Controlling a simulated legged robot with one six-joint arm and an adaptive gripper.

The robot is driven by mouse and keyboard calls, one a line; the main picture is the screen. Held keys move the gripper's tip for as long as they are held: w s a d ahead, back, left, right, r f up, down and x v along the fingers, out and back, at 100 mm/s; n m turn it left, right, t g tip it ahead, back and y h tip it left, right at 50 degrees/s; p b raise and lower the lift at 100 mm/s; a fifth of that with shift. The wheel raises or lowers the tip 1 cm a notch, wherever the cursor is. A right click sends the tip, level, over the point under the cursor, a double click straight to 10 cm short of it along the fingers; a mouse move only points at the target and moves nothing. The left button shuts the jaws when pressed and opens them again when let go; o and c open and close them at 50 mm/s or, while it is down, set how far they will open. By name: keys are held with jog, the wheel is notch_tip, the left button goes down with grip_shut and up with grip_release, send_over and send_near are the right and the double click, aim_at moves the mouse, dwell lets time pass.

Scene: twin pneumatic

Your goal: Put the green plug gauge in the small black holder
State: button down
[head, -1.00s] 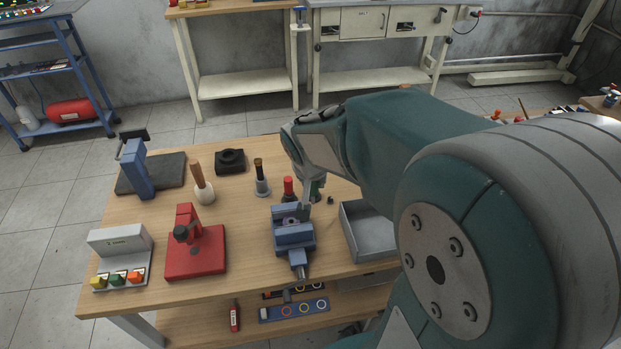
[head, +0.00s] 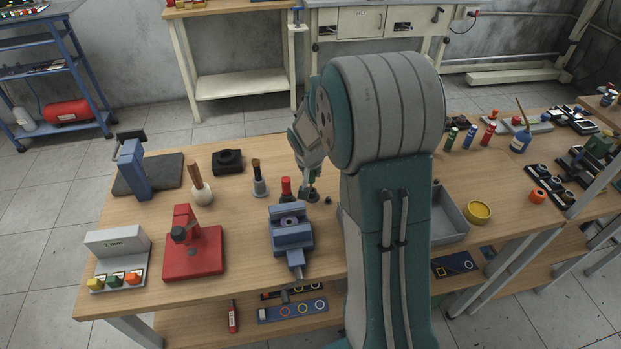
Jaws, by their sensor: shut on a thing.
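My gripper (head: 308,183) points down over the back middle of the wooden bench, just right of a red-handled piece (head: 287,188). It is shut on the green plug gauge (head: 314,181), of which only a small green part shows beside the fingers. A small black holder (head: 309,196) shows low at the fingertips. The gauge stands upright at or just above it; I cannot tell how far it is in.
A blue vise (head: 292,235) stands in front of the gripper and a grey tray (head: 449,217) to the right. A red press (head: 194,250), a mallet (head: 201,190) and a black block (head: 228,160) stand to the left. A small dark piece (head: 327,200) lies close by.

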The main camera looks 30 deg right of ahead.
jog(key=f, duration=0.2)
jog(key=shift+d+f, duration=0.35)
jog(key=shift+a, duration=0.1)
jog(key=shift+a, duration=0.1)
jog(key=shift+c, duration=2.4)
grip_release()
jog(key=shift+a+f, duration=0.1)
